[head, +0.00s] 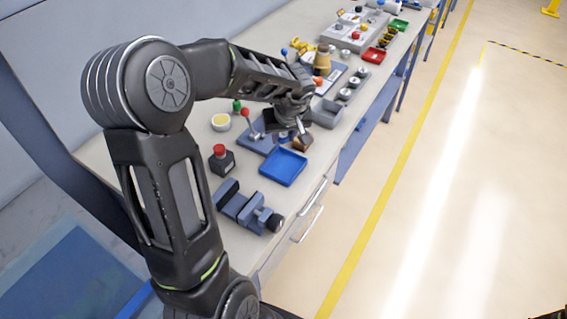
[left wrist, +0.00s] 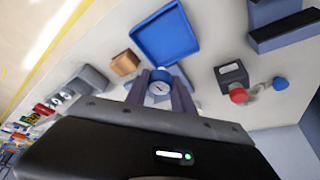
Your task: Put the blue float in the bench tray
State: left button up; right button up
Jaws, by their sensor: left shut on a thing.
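My left gripper (head: 290,132) is low over the bench, just behind the blue bench tray (head: 283,167). In the left wrist view its two fingers (left wrist: 160,92) are shut on a small round blue thing with a pale face, which I take to be the blue float (left wrist: 159,88). In the head view the float is mostly hidden by the gripper.
A brown block (left wrist: 125,62) lies close beside the tray. A red-button box (head: 222,160) stands left of the tray, and a blue-grey vise (head: 247,207) in front of it.

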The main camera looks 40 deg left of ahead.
pick_arm(q)
notch_tip(320, 180, down, 5)
jog(key=shift+f, duration=0.15)
notch_tip(320, 180, down, 4)
jog(key=shift+r+b, duration=0.25)
jog(key=shift+b, duration=0.4)
jog(key=shift+f, duration=0.2)
jog(key=o, duration=1)
jog(key=shift+o, duration=0.2)
